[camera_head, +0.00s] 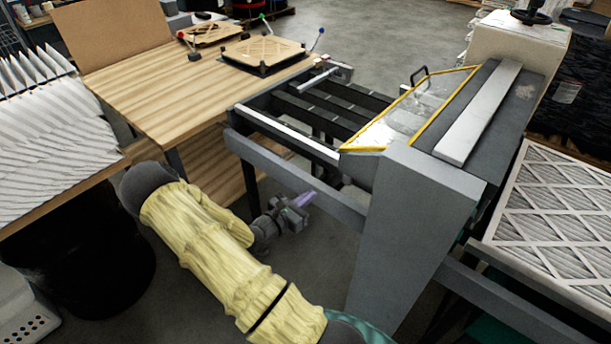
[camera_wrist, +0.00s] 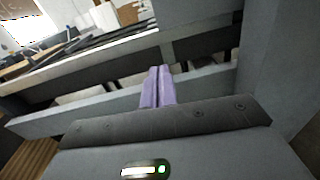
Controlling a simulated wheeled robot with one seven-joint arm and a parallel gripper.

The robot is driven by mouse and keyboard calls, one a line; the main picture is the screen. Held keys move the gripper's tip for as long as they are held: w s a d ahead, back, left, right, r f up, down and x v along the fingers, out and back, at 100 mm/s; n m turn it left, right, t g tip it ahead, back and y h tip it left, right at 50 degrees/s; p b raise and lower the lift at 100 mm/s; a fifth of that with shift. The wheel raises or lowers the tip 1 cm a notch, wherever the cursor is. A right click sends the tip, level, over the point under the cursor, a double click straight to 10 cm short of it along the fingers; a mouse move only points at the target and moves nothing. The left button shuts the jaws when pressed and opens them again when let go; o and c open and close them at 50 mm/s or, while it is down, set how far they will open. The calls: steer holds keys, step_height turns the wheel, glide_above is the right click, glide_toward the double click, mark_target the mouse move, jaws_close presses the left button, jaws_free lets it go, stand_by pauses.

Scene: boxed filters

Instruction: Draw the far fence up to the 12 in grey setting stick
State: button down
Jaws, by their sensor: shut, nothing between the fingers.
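My gripper (camera_head: 304,199) has purple fingers. It is low in front of the machine's near side rail (camera_head: 290,172), apart from the fences. In the wrist view the fingers (camera_wrist: 158,86) are together with nothing between them, pointing toward grey rails. A pale bar at the far side of the dark roller bed (camera_head: 318,80) looks like the far fence; a longer pale bar (camera_head: 287,134) runs along the near side. I cannot make out a grey setting stick for certain. A light grey bar (camera_head: 478,112) lies on top of the machine's hood, its identity unclear.
A wooden table (camera_head: 165,90) with two framed pads joins the bed at the left. The grey machine housing (camera_head: 415,225) stands right of my gripper. White pleated filters (camera_head: 40,130) are at left, and a boxed filter (camera_head: 560,215) is at right.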

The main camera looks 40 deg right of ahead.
steer(key=s+a+r+m+g+y, duration=0.2)
steer(key=s+a+m+g+y, duration=0.4)
steer(key=s+a+m+y, duration=0.5)
steer(key=w+a+r+m+t+y, duration=0.1)
steer(key=a+r+m+t+y, duration=0.2)
steer(key=a, duration=0.5)
steer(key=w+a+r+m+t+y, duration=0.2)
steer(key=a+r, duration=0.4)
steer(key=a, duration=0.3)
steer(key=m+t+y, duration=0.1)
steer(key=m, duration=0.1)
steer(key=shift+r+m+t+y, duration=0.3)
steer(key=shift+t, duration=0.1)
